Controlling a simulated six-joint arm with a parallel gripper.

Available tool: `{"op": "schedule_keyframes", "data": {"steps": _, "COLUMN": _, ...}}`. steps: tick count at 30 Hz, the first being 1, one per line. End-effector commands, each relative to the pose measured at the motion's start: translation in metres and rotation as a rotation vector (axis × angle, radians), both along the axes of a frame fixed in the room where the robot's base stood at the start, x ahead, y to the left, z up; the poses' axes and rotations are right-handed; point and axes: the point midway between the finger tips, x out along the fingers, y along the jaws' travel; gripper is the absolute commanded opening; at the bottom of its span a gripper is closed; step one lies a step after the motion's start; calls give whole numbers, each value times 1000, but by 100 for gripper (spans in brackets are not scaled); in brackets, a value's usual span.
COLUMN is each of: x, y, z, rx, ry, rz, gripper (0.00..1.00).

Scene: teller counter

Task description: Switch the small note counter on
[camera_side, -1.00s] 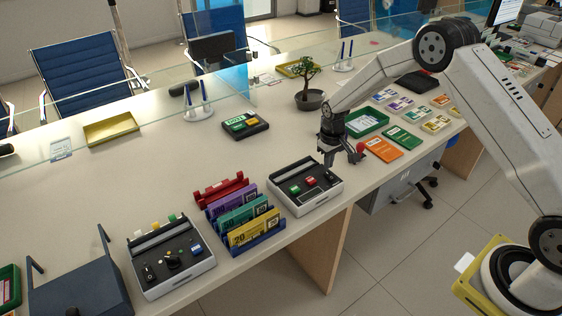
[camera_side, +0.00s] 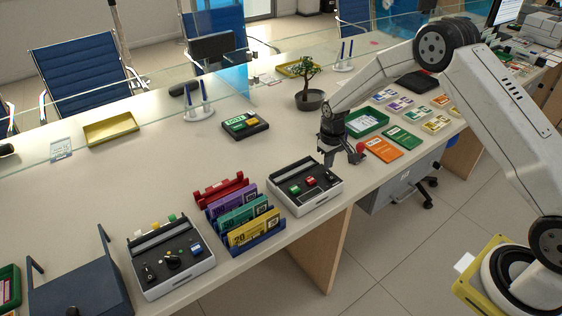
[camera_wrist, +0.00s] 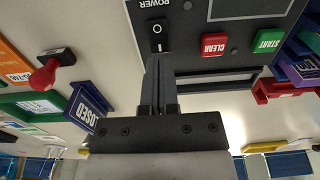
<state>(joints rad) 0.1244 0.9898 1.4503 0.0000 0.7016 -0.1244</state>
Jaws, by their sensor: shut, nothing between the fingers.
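The small note counter (camera_side: 305,187) is a light grey box with a dark top, near the counter's front edge. The wrist view shows its dark panel (camera_wrist: 185,14) with a black POWER rocker switch (camera_wrist: 157,35) marked O and I, a red CLEAR button (camera_wrist: 221,44) and a green START button (camera_wrist: 268,40). My gripper (camera_side: 327,165) is over the counter's far right part. In the wrist view its shut, empty fingertips (camera_wrist: 158,58) are at the I end of the rocker. I cannot tell whether they touch it. The rocker's exact tilt is unclear.
A rack of purple, green and yellow note bundles (camera_side: 240,224) stands to the left, then a larger machine with a knob (camera_side: 172,259). A red-knobbed stamp (camera_wrist: 50,70) and a blue CLOSED sign (camera_wrist: 88,107) are close to my gripper.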

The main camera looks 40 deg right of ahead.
Motion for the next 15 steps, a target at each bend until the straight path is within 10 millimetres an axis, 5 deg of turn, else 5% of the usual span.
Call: {"op": "schedule_keyframes", "data": {"steps": 15, "x": 0, "y": 0, "z": -6, "rx": 0, "ry": 0, "rz": 0, "gripper": 0}}
